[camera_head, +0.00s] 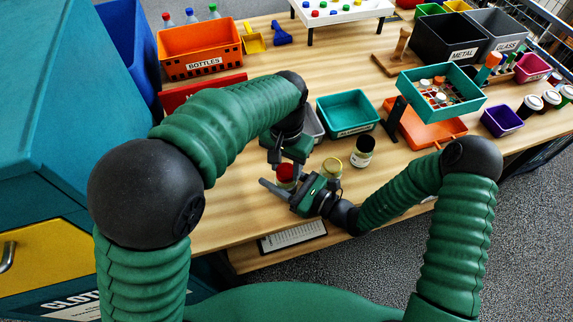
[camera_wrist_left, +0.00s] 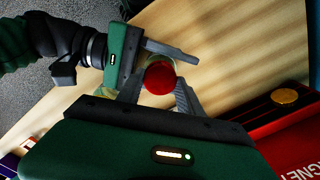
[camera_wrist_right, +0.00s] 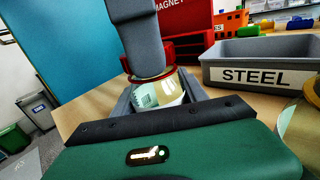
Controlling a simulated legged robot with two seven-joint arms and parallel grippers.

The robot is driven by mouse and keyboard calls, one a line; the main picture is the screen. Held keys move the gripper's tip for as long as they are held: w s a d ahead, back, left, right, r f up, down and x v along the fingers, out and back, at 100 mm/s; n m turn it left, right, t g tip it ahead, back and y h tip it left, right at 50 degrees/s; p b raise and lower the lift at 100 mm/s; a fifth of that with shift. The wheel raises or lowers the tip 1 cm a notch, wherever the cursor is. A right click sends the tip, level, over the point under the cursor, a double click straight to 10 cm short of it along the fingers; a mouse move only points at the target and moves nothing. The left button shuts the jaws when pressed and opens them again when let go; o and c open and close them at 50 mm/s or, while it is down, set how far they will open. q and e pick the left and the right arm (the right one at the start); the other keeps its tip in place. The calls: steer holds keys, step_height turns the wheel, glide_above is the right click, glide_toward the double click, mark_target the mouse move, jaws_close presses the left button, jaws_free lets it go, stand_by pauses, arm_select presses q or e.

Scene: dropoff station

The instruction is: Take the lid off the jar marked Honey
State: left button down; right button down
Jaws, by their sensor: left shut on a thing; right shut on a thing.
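A glass jar (camera_wrist_right: 160,94) with a red lid (camera_wrist_left: 160,78) stands near the table's front edge, its lid also visible in the head view (camera_head: 286,171). A pale label shows in the right wrist view, but I cannot read its word. My left gripper (camera_head: 287,160) comes down from above and is shut on the red lid. My right gripper (camera_head: 284,187) is shut around the jar's body from the side. The lid sits at the top of the jar; I cannot tell whether it is loose. Fingers hide part of both.
A jar with a yellow lid (camera_head: 332,167) stands close to the right gripper, and a black-lidded jar (camera_head: 362,151) farther right. A grey bin marked STEEL (camera_wrist_right: 262,76) and a red bin marked MAGNET (camera_wrist_right: 190,40) stand behind. A teal bin (camera_head: 347,114) is farther right.

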mark_target(286, 171)
arm_select(q)
steer(key=shift+n, duration=0.8)
steer(key=shift+d+r, duration=0.1)
steer(key=shift+r, duration=0.1)
steer(key=shift+r, duration=0.95)
step_height(286, 171, up, 4)
steer(key=shift+r, duration=0.1)
arm_select(e)
steer(key=c, duration=0.5)
jaws_free()
